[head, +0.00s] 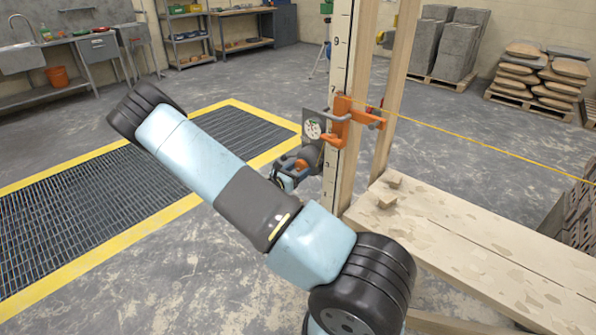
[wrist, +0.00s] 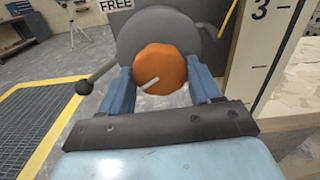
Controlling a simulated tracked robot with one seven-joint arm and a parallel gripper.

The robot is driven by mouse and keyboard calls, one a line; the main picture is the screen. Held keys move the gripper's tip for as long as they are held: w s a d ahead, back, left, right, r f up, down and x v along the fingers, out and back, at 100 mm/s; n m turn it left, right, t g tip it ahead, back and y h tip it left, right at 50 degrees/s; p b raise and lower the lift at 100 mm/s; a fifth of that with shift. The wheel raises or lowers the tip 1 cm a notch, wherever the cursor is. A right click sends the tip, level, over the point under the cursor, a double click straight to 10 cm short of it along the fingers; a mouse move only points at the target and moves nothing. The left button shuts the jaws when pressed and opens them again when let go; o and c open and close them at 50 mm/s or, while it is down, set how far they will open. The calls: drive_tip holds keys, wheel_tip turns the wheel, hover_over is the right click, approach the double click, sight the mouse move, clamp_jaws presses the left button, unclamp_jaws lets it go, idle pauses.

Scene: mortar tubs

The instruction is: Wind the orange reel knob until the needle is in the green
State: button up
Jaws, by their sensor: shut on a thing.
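The orange reel knob (wrist: 160,70) sits on a grey round reel (wrist: 157,28) in the wrist view, with a pale mark across its face. My gripper (wrist: 162,85) has a blue finger on each side of the knob and is shut on it. In the head view the knob (head: 302,164) shows small beside the wooden post, partly behind my gripper. The round white dial (head: 312,129) is above the reel, near an orange bracket. Its needle and green zone are too small to read. In the wrist view the dial is out of sight.
The numbered post (head: 340,80) stands close on the right. A yellow line (head: 480,143) runs right from the orange clamp (head: 345,118) above a plank bench (head: 470,225). A yellow-edged floor grate (head: 90,200) lies left.

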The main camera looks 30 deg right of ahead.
drive_tip(key=shift+w+m, duration=0.1)
drive_tip(key=shift+m, duration=2.3)
drive_tip(key=o, duration=1.1)
drive_tip(key=shift+c, duration=0.2)
drive_tip(key=v, duration=1.4)
drive_tip(key=shift+d, duration=0.15)
